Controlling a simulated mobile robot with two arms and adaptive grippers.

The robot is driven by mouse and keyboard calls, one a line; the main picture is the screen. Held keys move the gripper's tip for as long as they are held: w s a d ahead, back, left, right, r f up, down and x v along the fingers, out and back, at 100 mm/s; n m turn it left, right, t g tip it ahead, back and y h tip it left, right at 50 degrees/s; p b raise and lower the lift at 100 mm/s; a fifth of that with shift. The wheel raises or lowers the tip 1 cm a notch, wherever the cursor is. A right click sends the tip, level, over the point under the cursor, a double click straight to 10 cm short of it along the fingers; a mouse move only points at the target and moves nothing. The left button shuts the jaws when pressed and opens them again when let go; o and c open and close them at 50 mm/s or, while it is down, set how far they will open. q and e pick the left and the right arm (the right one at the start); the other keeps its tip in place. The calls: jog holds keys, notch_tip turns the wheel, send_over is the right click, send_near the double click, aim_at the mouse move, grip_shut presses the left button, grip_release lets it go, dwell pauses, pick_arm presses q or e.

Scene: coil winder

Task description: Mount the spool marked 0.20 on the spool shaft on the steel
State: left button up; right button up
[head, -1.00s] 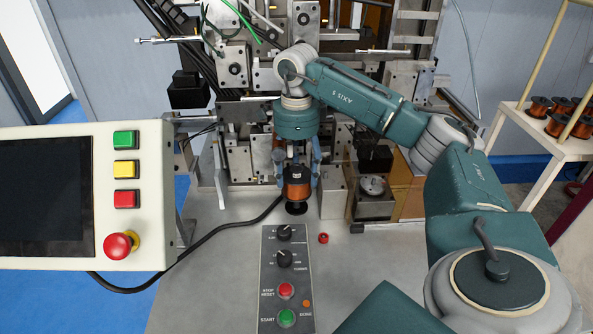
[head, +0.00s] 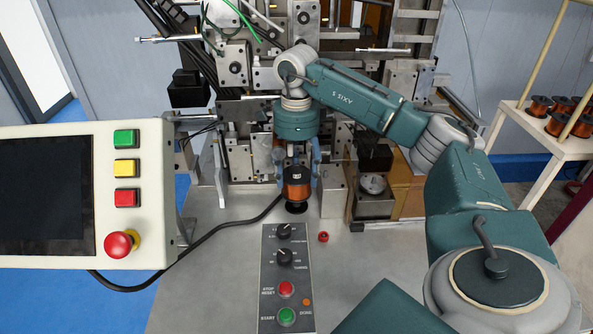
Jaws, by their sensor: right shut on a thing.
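A spool of copper wire with black flanges (head: 297,190) is upright over the steel table (head: 370,270), in front of the winding machine. My right gripper (head: 296,178) reaches down from above, with blue fingers on both sides of the spool, and is shut on it. The marking on the spool is too small to read. I cannot tell whether the spool's lower flange touches the steel or a shaft, because the spool itself hides what is under it. My left gripper is out of the picture.
A control panel (head: 286,270) with knobs and buttons lies in front of the spool. A large screen console (head: 85,195) stands left. Several copper spools (head: 565,108) stand on a cart (head: 520,125) at right.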

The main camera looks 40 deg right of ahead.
jog(key=shift+f+b, duration=0.35)
jog(key=shift+f, duration=0.25)
jog(key=shift+f, duration=0.35)
jog(key=shift+f+b, duration=0.95)
jog(key=shift+f, duration=0.35)
jog(key=o, duration=1.9)
jog(key=shift+o, duration=0.3)
jog(key=shift+f, duration=0.1)
notch_tip(320, 180, up, 11)
jog(key=shift+w+a+r, duration=0.1)
jog(key=shift+a+r, duration=0.05)
jog(key=shift+r, duration=0.45)
